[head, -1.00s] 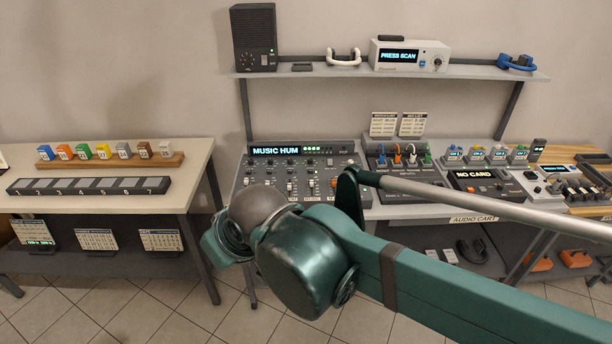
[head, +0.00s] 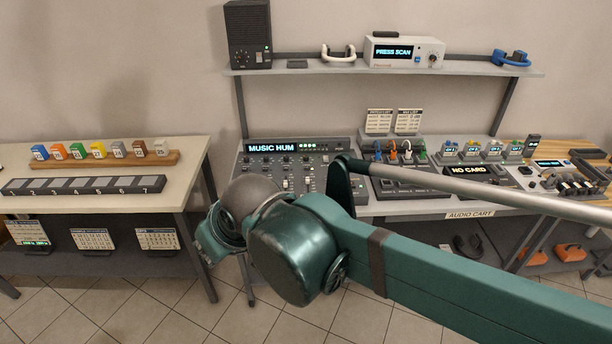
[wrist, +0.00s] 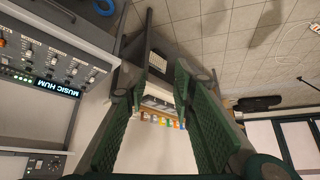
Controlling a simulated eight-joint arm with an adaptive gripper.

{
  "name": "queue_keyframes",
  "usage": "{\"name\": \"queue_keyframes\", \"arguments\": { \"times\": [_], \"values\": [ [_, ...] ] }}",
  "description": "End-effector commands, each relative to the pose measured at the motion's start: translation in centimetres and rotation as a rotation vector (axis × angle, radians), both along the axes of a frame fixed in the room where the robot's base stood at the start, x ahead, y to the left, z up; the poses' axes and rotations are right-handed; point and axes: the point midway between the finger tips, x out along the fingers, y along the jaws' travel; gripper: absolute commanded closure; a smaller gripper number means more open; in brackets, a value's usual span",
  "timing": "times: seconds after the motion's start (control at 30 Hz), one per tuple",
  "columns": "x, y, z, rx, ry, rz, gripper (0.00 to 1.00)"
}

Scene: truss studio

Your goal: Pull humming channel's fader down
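The mixer (head: 270,169) stands on the audio cart in the head view, with its display (head: 277,148) reading "MUSIC HUM".
A shelf (head: 465,70) above the cart holds a black speaker (head: 248,35), white headphones and a scanner (head: 403,52). Right of the mixer are a cable panel and a "NO CARD" unit (head: 480,171). A table (head: 195,159) with coloured blocks stands left, across a gap.

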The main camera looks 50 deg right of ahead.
Motion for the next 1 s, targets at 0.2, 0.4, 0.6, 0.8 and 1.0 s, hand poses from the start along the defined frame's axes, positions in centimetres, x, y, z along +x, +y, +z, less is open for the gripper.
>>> {"name": "queue_keyframes", "arguments": {
  "times": [0.2, 0.4, 0.6, 0.8, 1.0],
  "values": [
    [2.0, -1.6, 1.2, 0.003, 0.029, -0.038, 0.74],
    [4.4, -3.6, 2.2, 0.008, 0.065, -0.083, 0.74],
    [6.9, -5.9, 3.0, 0.013, 0.1, -0.128, 0.74],
    [9.3, -8.4, 3.5, 0.021, 0.136, -0.173, 0.74],
    [11.7, -11.1, 3.6, 0.03, 0.172, -0.219, 0.74]
  ]
}}
